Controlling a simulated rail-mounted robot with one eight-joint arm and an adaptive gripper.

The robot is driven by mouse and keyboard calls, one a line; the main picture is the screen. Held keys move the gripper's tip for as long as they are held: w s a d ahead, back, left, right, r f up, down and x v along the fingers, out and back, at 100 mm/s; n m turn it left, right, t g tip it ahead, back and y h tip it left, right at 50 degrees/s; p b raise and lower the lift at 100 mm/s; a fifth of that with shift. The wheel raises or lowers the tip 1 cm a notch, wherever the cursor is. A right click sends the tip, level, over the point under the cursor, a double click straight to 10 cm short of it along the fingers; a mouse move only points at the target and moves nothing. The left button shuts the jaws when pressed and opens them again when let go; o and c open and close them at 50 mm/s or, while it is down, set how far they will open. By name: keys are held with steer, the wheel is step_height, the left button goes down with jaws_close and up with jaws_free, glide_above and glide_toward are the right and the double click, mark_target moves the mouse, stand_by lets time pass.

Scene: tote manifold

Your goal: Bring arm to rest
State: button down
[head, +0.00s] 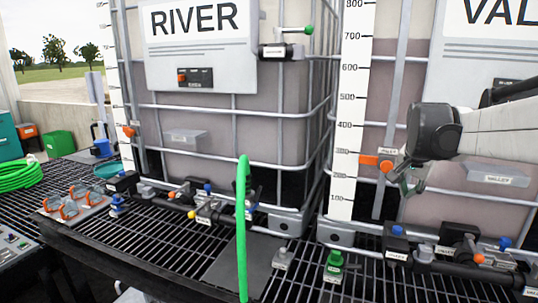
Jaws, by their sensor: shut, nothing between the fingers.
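My arm (500,130) reaches in from the right edge, in front of the right-hand tote (470,205). Its dark wrist is at the right of the white level scale (347,100). My gripper (408,187) hangs below the wrist, small in the picture, shut and empty. An orange level marker (370,160) sits just left of it on the scale, between 200 and 300. Whether the fingers touch the marker cannot be told from this view.
The left tote (230,120) is labelled RIVER. A green hose (241,230) stands upright in front of it. Valves and pipes (455,250) run along the totes' feet over a black grate (160,245). A green fitting (333,265) and orange clamps (75,203) lie on the grate.

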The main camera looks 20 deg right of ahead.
steer(key=w+a+r+n+t+y, duration=0.1)
steer(key=w+a+n, duration=0.2)
steer(key=a, duration=0.8)
steer(key=w+a+n+t+y, duration=0.1)
steer(key=w+a+n, duration=0.1)
steer(key=a, duration=0.8)
steer(key=s+a+f+n, duration=0.2)
steer(key=s+a+n, duration=0.1)
steer(key=a, duration=0.4)
steer(key=s+a+f+n+t+y+p, duration=0.1)
steer(key=s+a+f+n, duration=0.2)
steer(key=s+a, duration=0.3)
steer(key=s+a+f+n+y, duration=0.1)
steer(key=s+a+f+n, duration=0.2)
steer(key=a, duration=0.4)
steer(key=shift+s+a+f+n+t+p, duration=0.3)
steer(key=shift+s+a+t, duration=0.1)
steer(key=shift+s, duration=0.25)
